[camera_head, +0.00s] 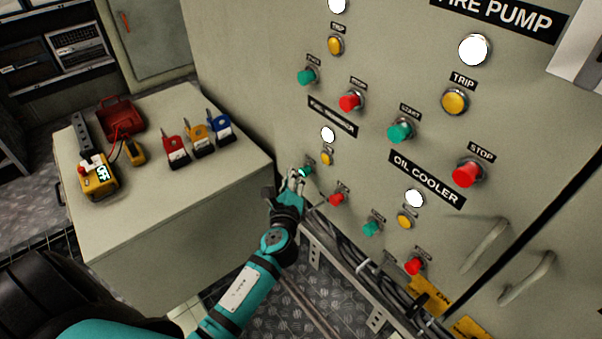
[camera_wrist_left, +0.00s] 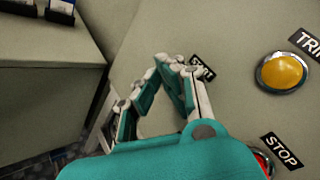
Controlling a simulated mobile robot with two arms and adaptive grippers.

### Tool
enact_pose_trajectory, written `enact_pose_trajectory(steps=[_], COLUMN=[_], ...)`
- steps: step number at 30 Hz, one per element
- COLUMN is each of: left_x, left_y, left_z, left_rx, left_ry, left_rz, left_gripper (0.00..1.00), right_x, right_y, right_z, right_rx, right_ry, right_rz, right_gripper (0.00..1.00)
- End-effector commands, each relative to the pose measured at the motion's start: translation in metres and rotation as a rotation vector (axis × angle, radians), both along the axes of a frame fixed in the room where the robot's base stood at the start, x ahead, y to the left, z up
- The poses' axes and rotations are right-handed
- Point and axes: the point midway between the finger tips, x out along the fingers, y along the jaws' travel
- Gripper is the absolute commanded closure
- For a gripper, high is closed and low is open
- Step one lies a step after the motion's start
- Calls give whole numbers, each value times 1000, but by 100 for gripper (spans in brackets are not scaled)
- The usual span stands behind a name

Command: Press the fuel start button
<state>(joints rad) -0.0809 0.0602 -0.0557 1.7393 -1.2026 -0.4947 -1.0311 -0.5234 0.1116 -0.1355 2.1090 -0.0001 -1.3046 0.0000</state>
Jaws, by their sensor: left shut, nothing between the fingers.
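The grey panel carries a small black label plate (camera_head: 332,117) that is too blurred to read surely. Below it are a white lamp (camera_head: 327,134), a yellow button (camera_head: 326,158), a green button (camera_head: 308,169) and a red button (camera_head: 337,199). My left gripper (camera_head: 298,174) is shut and empty, its tip right at the green button and partly covering it. Contact cannot be told. In the left wrist view the closed fingertips (camera_wrist_left: 172,60) lie beside a start label (camera_wrist_left: 202,67) and the green button is hidden behind them. My right gripper is not in view.
The oil cooler buttons (camera_head: 373,226) are lower right, and the fire pump buttons (camera_head: 400,131) above them. Door handles (camera_head: 527,278) and cables (camera_head: 365,262) lie right and below. A grey cabinet (camera_head: 150,215) with a yellow meter (camera_head: 99,181) and padlocks (camera_head: 175,148) stands left.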

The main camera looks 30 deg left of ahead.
Motion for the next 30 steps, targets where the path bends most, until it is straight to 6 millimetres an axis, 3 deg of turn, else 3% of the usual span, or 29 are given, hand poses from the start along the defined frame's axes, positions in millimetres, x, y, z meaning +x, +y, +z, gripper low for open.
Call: enact_pose_trajectory(steps=[9,17,23,30], left_x=[-13,-14,-29,-51], left_y=[5,6,12,21], left_z=[0,0,0,0], left_rx=[1,1,1,2], left_ry=[0,0,2,1], left_rz=[-1,0,1,0], left_gripper=[100,100,100,100], right_x=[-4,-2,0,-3], right_y=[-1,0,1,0], right_z=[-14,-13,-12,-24], right_rx=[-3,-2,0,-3], right_ry=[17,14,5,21], right_rz=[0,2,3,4], right_gripper=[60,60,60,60])
